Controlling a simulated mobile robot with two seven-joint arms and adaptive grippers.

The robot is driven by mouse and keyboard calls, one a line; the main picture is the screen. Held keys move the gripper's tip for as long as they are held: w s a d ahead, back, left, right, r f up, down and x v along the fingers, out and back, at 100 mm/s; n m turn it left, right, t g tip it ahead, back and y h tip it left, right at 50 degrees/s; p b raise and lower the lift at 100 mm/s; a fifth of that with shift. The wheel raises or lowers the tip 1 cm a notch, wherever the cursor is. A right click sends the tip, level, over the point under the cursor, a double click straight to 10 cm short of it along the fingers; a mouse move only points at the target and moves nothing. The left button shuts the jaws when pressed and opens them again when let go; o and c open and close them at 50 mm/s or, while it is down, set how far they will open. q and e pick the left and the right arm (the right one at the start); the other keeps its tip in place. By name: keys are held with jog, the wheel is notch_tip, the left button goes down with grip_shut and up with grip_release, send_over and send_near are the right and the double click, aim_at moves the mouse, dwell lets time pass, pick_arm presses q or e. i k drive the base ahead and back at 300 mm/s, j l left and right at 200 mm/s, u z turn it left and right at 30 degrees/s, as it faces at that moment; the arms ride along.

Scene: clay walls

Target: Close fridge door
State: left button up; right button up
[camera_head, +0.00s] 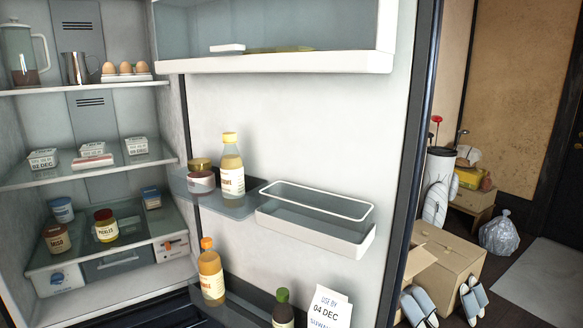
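The fridge door (305,130) stands open and fills the middle of the head view, its inner side facing me. Its dark edge (417,120) runs down the right side. The door shelves hold a jar (202,177), a tall sauce bottle (230,165), an orange-capped bottle (211,277), a dark-capped bottle (283,312) and a carton marked 04 DEC (329,308). The fridge interior (95,190) is open to view on the left, with eggs, tubs and jars on its shelves. Neither of my grippers is in view. The door's outer face is hidden.
Right of the door are a cardboard box (445,262), slippers (472,298), a golf bag (437,180) and a tied plastic bag (499,235) on the floor. A pale mat (545,275) lies at the far right. A white door bin (315,225) sticks out from the door.

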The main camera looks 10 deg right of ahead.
aim_at(352, 123)
jog(key=i+l+u, duration=0.15)
jog(key=l+u, duration=0.3)
jog(key=l, duration=0.5)
jog(key=l+u, duration=0.45)
jog(key=l, duration=0.5)
jog(key=l+u, duration=0.5)
jog(key=l, duration=0.4)
jog(key=i+l+u, duration=0.15)
jog(key=l+u, duration=0.25)
jog(key=l, duration=0.3)
jog(key=i+l+u, duration=0.1)
jog(key=l+u, duration=0.35)
jog(key=l, duration=0.25)
